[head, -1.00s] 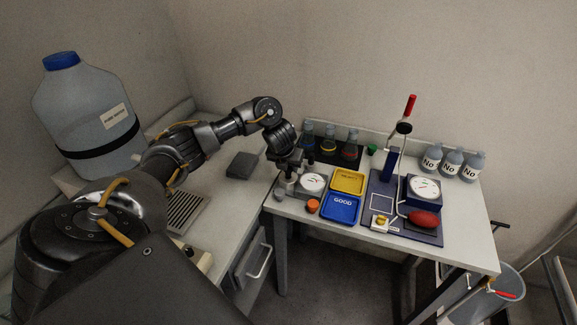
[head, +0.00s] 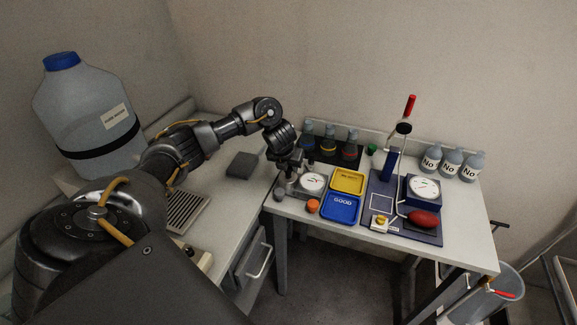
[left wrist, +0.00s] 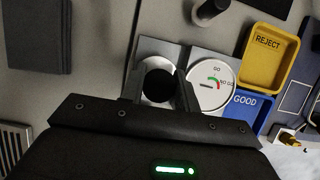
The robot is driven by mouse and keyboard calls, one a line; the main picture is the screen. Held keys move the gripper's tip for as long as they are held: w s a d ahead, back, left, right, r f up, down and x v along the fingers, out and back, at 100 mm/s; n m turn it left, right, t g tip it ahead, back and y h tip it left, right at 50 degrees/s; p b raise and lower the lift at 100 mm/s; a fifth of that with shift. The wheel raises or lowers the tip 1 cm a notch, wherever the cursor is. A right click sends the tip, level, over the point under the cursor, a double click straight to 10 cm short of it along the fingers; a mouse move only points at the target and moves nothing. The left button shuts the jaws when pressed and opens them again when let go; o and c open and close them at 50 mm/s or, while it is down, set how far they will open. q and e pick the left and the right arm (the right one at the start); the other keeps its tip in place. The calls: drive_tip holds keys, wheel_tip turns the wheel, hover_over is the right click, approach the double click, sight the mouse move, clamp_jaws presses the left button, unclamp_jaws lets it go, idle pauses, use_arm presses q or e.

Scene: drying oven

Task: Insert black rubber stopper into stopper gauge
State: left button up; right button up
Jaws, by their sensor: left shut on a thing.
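My left gripper (left wrist: 160,92) is shut on the black rubber stopper (left wrist: 159,86), a dark round disc between its fingers in the left wrist view. The stopper gauge (left wrist: 208,84) is a grey plate with a white dial marked GO and NO GO. A pale round part of the gauge shows around the stopper, which is over it. I cannot tell whether the stopper is in the opening or just above it. In the head view my left gripper (head: 286,178) is at the left side of the gauge dial (head: 313,182) and hides the stopper. My right gripper is not in view.
The yellow REJECT tray (head: 348,194) and blue GOOD tray (head: 325,214) lie right of the gauge. An orange cap (head: 313,206) is in front. A dark cylinder (left wrist: 210,10) stands behind the gauge. Flasks (head: 328,145) stand at the back.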

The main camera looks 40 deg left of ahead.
use_arm(q)
drive_tip(key=shift+f+b, duration=0.7)
drive_tip(key=shift+f, duration=0.25)
drive_tip(key=o, duration=1)
drive_tip(key=shift+o, duration=0.4)
drive_tip(key=o, duration=0.4)
drive_tip(key=shift+r, duration=0.2)
wheel_tip(320, 180, up, 8)
drive_tip(key=p, duration=0.7)
drive_tip(key=shift+f, duration=0.1)
drive_tip(key=shift+f, duration=0.1)
wheel_tip(320, 180, down, 8)
drive_tip(key=b, duration=0.6)
drive_tip(key=shift+r+b, duration=0.2)
drive_tip(key=shift+b, duration=0.15)
